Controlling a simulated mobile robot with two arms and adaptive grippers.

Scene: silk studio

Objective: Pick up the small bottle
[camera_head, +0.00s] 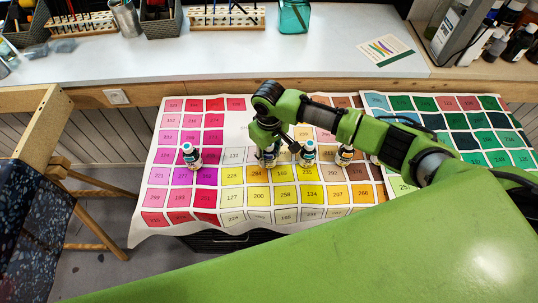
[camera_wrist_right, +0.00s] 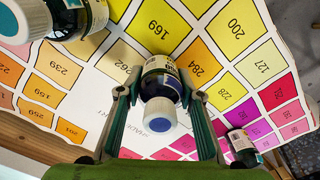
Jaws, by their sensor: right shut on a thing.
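Small dark bottles with white labels and pale or blue caps stand in a loose row on the colour chart cloth (camera_head: 232,215). My right gripper (camera_head: 268,148) reaches down over one small bottle (camera_head: 267,158) in the row. In the right wrist view this bottle (camera_wrist_right: 161,82), with a blue-topped white cap, is between the two fingers of the gripper (camera_wrist_right: 160,98), which is shut on it. It is too close to the cloth to tell whether it is lifted. My left gripper is not in view.
A bottle (camera_head: 307,153) stands close right of the held one, another (camera_head: 345,155) farther right, and one (camera_head: 192,156) apart at left. Behind is a pale counter (camera_head: 200,61) with pencil racks, a teal jar (camera_head: 294,17) and a card (camera_head: 386,49). The cloth's front is clear.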

